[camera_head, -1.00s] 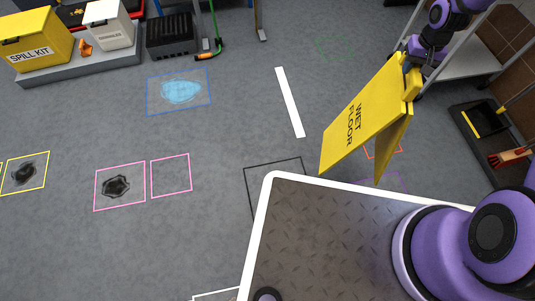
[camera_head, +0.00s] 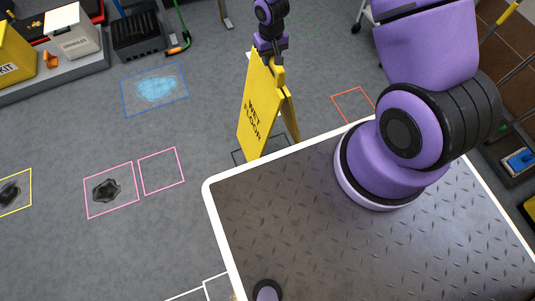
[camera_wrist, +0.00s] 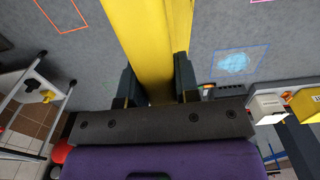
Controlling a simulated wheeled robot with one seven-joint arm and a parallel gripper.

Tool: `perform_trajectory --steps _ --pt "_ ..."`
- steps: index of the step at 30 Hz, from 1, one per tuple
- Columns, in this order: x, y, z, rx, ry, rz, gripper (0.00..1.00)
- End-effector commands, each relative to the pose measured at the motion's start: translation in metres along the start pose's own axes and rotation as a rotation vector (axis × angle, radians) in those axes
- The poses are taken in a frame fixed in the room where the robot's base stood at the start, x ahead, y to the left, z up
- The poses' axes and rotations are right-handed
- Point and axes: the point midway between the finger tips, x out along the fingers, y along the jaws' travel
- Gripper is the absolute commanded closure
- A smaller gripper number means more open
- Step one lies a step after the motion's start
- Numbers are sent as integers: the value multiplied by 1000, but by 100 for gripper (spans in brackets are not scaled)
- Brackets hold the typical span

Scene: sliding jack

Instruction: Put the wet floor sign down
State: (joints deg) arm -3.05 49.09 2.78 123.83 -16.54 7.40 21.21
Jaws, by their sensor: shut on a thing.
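The yellow wet floor sign (camera_head: 262,102) hangs upright in my gripper (camera_head: 270,56), its two panels spread a little and the "WET FLOOR" lettering facing left. My gripper (camera_wrist: 160,84) is shut on the sign's top edge, with the yellow sign (camera_wrist: 150,40) between its fingers in the wrist view. In the head view the sign's lower part overlaps a black outlined rectangle (camera_head: 238,155) on the floor, just behind my base. I cannot tell whether its feet touch the floor.
A blue outline with a puddle (camera_head: 156,89) lies left of the sign. Pink outlines (camera_head: 110,190) with a dark stain are lower left. An orange outline (camera_head: 352,104) is to the right. A shelf with a spill kit (camera_head: 14,55) stands upper left.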

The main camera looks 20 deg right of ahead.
Motion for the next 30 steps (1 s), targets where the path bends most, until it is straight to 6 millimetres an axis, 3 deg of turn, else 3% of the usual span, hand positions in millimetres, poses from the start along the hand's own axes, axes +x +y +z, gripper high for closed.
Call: perform_trajectory --steps 9,18,25,30 --pt "80 -36 95 3 -9 4 100" --pt "122 -36 182 7 -6 4 100" --pt "131 -28 215 2 -2 2 100" --pt "133 -27 213 2 2 -1 100"
